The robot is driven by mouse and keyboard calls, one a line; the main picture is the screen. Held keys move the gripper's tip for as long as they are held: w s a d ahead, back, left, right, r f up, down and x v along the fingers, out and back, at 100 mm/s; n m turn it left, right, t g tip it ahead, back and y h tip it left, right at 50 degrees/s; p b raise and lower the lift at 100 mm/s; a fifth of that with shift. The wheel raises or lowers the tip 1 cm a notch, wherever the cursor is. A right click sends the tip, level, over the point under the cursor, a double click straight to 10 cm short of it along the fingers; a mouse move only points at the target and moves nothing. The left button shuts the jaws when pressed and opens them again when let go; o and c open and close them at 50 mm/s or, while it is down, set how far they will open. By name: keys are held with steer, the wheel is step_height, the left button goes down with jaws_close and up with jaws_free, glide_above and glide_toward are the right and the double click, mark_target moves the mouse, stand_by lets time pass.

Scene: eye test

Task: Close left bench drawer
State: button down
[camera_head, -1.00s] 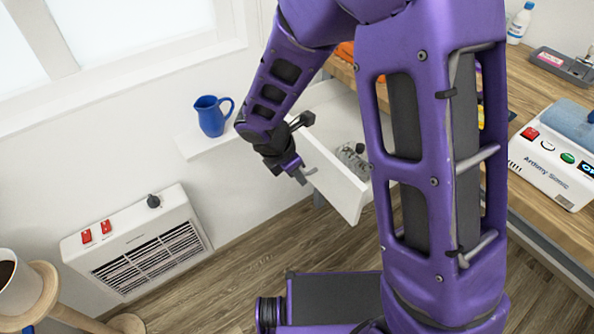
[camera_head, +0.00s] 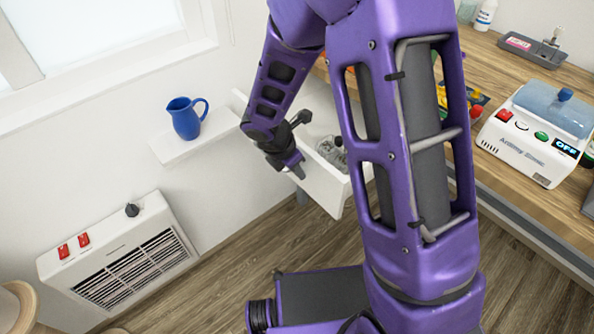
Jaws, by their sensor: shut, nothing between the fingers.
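The white bench drawer (camera_head: 325,189) stands open below the wooden bench, in the middle of the head view. A grey object (camera_head: 331,150) lies inside it. My gripper (camera_head: 299,172) is shut and empty at the drawer's front left side. It overlaps the drawer's front panel in the picture; I cannot tell whether it touches it. My purple arm hides the drawer's right part and where it meets the bench.
The wooden bench (camera_head: 490,70) on the right bears a white device with a blue top (camera_head: 528,140) and a grey tray (camera_head: 531,50). A blue jug (camera_head: 186,118) stands on a small wall shelf (camera_head: 165,150). A white heater (camera_head: 120,255) is at lower left. Wood floor lies between.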

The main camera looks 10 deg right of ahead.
steer(key=w+d+p, duration=0.3)
steer(key=w+d, duration=0.1)
steer(key=d, duration=0.2)
steer(key=w+d+p, duration=0.3)
steer(key=w+d, duration=0.2)
steer(key=d, duration=0.2)
steer(key=w+d+p, duration=0.3)
steer(key=w+d, duration=0.2)
steer(key=d, duration=0.2)
steer(key=shift+d, duration=0.2)
steer(key=shift+r, duration=0.1)
